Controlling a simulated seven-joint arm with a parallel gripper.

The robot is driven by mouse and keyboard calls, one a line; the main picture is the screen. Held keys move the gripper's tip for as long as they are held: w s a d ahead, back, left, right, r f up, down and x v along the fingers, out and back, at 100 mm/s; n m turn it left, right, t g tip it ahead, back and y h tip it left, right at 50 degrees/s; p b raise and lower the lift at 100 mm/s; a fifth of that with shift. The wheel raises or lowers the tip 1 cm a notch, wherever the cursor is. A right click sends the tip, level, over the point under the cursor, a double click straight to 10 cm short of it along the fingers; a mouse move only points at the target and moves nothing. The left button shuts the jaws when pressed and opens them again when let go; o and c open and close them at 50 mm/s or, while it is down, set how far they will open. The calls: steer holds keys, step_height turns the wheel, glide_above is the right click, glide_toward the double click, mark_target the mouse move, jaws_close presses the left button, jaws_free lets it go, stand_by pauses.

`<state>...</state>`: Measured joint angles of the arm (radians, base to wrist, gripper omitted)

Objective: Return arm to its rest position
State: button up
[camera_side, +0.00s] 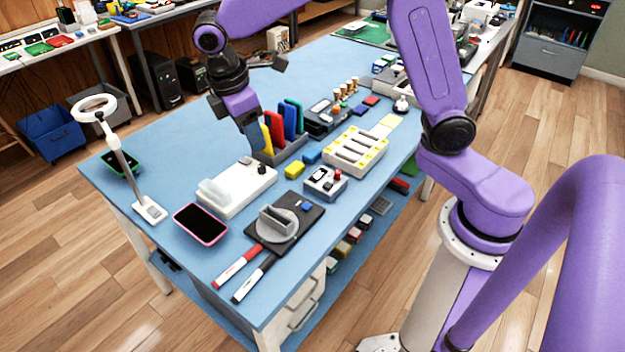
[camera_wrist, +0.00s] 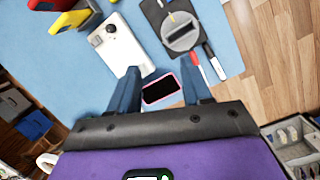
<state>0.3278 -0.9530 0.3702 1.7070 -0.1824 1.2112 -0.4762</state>
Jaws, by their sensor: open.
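My gripper (camera_side: 254,138) hangs over the blue table, its fingers pointing down, in front of a grey rack of coloured upright slabs in the side view. In the wrist view its two fingers (camera_wrist: 161,82) are wide apart with nothing held between them. A pink-edged phone (camera_side: 201,224) lies flat, screen up, near the table's left front edge. It also shows well below the fingers in the wrist view (camera_wrist: 160,88). My arm is bent, reaching out over the table.
A white device (camera_side: 236,190) lies beside the phone. A dark plate with a round grey fixture (camera_side: 284,222) and two markers (camera_side: 238,265) are near the front edge. The rack (camera_side: 283,150) has yellow, red, blue and green slabs. A ring lamp (camera_side: 96,108) stands at left.

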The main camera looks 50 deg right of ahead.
steer(key=s+d+y, duration=0.1)
steer(key=s+d, duration=0.3)
steer(key=s, duration=0.9)
steer(key=s+d+f+m+y, duration=0.1)
steer(key=s+d, duration=0.3)
steer(key=s, duration=0.9)
steer(key=shift+s+y, duration=0.4)
steer(key=shift+y, duration=0.1)
